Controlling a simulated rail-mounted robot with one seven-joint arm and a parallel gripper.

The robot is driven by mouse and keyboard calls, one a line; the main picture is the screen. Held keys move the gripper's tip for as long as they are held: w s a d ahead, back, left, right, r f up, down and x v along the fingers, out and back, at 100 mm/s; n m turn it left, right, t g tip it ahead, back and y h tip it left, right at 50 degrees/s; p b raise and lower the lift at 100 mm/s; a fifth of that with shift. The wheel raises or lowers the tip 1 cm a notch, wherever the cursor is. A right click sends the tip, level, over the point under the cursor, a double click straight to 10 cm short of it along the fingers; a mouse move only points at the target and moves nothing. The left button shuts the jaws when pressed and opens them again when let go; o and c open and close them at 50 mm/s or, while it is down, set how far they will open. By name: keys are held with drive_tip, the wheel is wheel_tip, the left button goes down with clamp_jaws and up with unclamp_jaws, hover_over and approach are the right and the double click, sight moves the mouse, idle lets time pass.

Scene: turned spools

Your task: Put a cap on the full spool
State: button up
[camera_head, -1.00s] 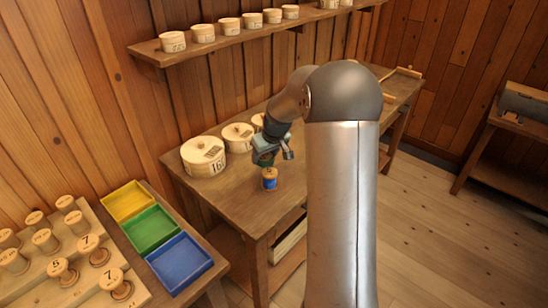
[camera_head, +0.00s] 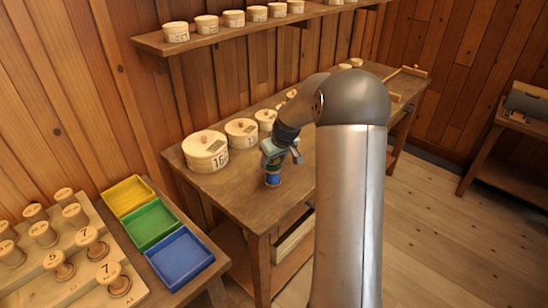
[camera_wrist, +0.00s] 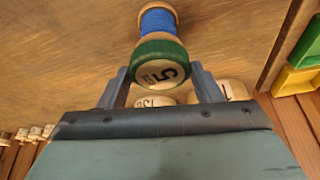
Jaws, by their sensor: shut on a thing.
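The full spool (camera_head: 273,181), wound with blue thread, stands upright on the workbench (camera_head: 235,205). It also shows in the wrist view (camera_wrist: 158,21), beyond the cap. The cap (camera_wrist: 161,66) has a green rim and a pale wooden face marked 5. My gripper (camera_head: 273,164) is shut on the cap, with one finger on each side of it in the wrist view (camera_wrist: 160,84). The cap is over the spool's top end, in line with it. I cannot tell whether it is fully seated. In the head view my gripper mostly hides the cap.
Round lidded boxes (camera_head: 206,152) stand along the back of the bench, close behind my gripper. Yellow (camera_head: 128,196), green (camera_head: 151,226) and blue (camera_head: 180,258) trays lie at left beside a board of numbered wooden pieces (camera_head: 112,279). The bench front is clear.

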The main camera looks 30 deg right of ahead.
idle(0.3)
drive_tip(key=shift+f+b, duration=0.25)
drive_tip(key=shift+b, duration=0.15)
drive_tip(key=shift+b, duration=0.4)
idle(1.1)
drive_tip(key=shift+f+b, duration=0.5)
drive_tip(key=shift+f, duration=0.1)
drive_tip(key=o, duration=0.7)
drive_tip(key=shift+p+v, duration=2.1)
drive_tip(key=shift+v, duration=3.5)
